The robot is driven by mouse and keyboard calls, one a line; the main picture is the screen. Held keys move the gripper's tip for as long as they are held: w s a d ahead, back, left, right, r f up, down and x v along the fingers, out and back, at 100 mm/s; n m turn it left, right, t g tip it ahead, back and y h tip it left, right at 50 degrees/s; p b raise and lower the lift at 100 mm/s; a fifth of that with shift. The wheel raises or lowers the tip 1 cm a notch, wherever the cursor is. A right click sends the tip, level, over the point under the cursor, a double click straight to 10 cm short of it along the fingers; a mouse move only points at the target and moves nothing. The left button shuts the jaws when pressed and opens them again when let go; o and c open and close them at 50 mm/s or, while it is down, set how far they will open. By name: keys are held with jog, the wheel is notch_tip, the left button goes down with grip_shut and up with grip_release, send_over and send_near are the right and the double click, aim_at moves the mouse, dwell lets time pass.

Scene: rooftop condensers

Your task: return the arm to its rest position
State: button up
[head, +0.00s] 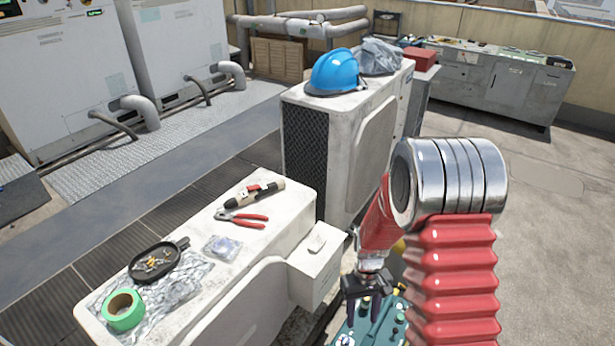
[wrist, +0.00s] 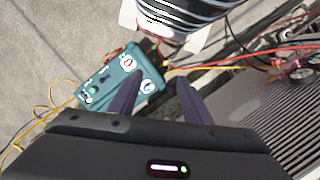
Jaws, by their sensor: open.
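My gripper (head: 366,292) hangs at the end of my red arm, low in the middle of the head view, beside the near condenser unit. In the wrist view its two dark fingers (wrist: 158,98) are spread apart with nothing between them. A teal device with dials (wrist: 118,80) lies below and beyond the fingers in the wrist view. Its top also shows behind my gripper in the head view (head: 392,322). My arm hides part of this device.
The near condenser (head: 262,262) carries red pliers (head: 241,218), a dark pan (head: 142,270) and green tape (head: 123,322). A blue helmet (head: 336,72) sits on the farther condenser (head: 372,135). Red and yellow hoses (wrist: 235,62) run near my gripper. Open floor (head: 555,215) lies right.

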jog(key=s+r+t, duration=0.2)
jog(key=s+r, duration=0.3)
jog(key=r, duration=0.7)
jog(key=s+r+m+t, duration=0.1)
jog(key=s+r+t, duration=0.2)
jog(key=r, duration=0.9)
jog(key=s+r+m+t, duration=0.1)
jog(key=s+r+t, duration=0.2)
jog(key=s+r, duration=0.4)
notch_tip(320, 180, up, 5)
jog(key=shift+s+d+r, duration=0.1)
jog(key=shift+s+d, duration=0.05)
jog(key=shift+d, duration=0.15)
dwell(1.6)
